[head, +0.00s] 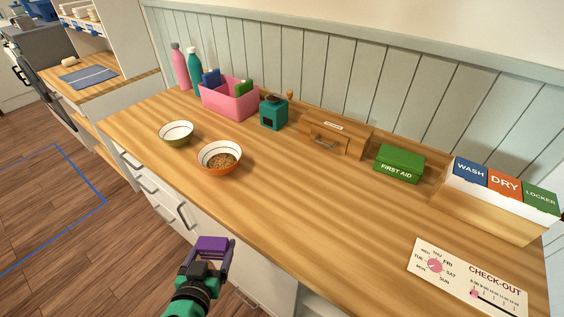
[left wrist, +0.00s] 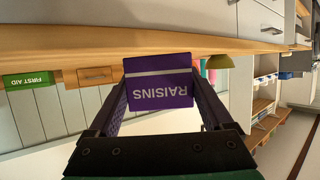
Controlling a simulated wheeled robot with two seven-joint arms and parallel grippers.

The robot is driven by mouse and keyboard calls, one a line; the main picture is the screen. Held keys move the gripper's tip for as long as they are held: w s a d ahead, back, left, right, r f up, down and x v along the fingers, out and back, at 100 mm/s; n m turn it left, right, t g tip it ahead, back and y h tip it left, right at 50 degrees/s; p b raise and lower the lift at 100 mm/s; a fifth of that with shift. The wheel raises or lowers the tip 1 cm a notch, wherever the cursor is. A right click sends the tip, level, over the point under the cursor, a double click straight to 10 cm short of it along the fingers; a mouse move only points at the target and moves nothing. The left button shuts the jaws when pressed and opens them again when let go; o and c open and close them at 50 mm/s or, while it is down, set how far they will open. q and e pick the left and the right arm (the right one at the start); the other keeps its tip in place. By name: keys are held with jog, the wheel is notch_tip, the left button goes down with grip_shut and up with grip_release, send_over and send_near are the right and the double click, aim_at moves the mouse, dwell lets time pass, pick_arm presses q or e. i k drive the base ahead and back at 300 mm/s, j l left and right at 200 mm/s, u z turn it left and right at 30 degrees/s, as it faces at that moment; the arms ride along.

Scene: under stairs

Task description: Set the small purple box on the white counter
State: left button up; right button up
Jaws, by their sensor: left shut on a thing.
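The small purple box (head: 212,243), marked RAISINS, is between the fingers of my left gripper (head: 210,252). In the left wrist view the box (left wrist: 158,82) sits at the fingertips, its lettering upside down, with a dark finger on each side. My left gripper is shut on it and holds it just off the front edge of the counter (head: 290,205), in front of the white drawers (head: 165,200). The counter's top is wood-coloured and its cabinet front is white. My right gripper is not in view.
On the counter stand a green bowl (head: 176,134), an orange bowl with brown food (head: 220,159), a pink bin (head: 230,100), a teal grinder (head: 273,113), a wooden drawer box (head: 335,137), a FIRST AID box (head: 399,164) and a check-out card (head: 466,278). The middle front is clear.

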aim_at(303, 222)
jog(key=z, duration=1.5)
jog(key=k+l+z, duration=0.2)
jog(key=k, duration=0.25)
jog(key=k+l+z, duration=0.2)
jog(key=k, duration=0.25)
jog(key=j, duration=0.1)
